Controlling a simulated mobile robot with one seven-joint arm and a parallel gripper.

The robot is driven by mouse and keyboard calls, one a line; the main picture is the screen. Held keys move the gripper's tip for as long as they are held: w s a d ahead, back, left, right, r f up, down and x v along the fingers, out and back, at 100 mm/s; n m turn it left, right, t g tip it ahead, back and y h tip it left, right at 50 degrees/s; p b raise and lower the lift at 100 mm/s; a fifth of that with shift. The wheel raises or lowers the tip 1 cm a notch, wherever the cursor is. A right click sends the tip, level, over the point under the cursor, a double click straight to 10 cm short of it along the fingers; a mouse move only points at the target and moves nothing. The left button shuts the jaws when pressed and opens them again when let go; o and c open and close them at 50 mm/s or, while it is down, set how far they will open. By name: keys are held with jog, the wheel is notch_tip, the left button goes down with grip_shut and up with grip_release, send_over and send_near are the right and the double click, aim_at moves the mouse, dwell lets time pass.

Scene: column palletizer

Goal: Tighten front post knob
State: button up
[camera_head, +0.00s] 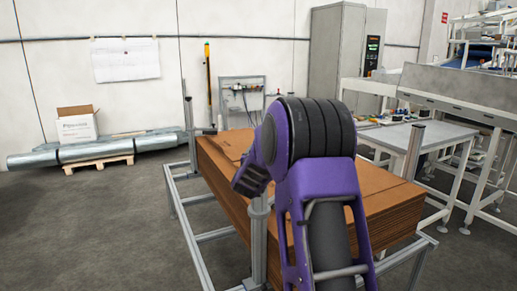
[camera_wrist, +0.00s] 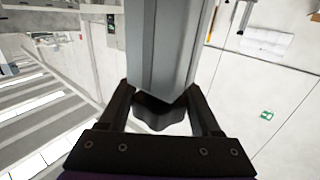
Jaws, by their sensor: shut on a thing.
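In the wrist view, my gripper (camera_wrist: 160,100) has its two dark fingers on either side of a black knob (camera_wrist: 160,114). The knob sits at the near side of a grey metal post (camera_wrist: 165,45). The gripper is shut on the knob; the exact finger contact is partly hidden by the post. In the head view, the front post (camera_head: 259,245) stands upright at the near edge of the cardboard stack, under the dark end of my arm. The knob cannot be made out there.
A stack of brown cardboard sheets (camera_head: 385,207) lies within a grey metal frame (camera_head: 205,262). Another post (camera_head: 415,150) stands at the right corner. A white table (camera_head: 425,137) is behind it on the right.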

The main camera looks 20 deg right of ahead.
jog(key=m+g+h+p, duration=0.2)
jog(key=h, duration=0.1)
jog(key=shift+r, duration=0.3)
jog(key=shift+s+d+f+m+g+h+p, duration=0.1)
jog(key=shift+s+d+m+g+h+p, duration=0.05)
jog(key=shift+m+g+h+p, duration=0.5)
jog(key=shift+s+d+f+m+g+h+p, duration=0.15)
jog(key=shift+m+g+h+p, duration=0.3)
jog(key=shift+m+g+p, duration=0.25)
jog(key=shift+r+g, duration=0.15)
jog(key=shift+g, duration=0.1)
jog(key=o, duration=1.3)
jog(key=shift+o, duration=0.2)
jog(key=v, duration=1.7)
jog(key=shift+f, duration=0.2)
jog(key=shift+s, duration=0.15)
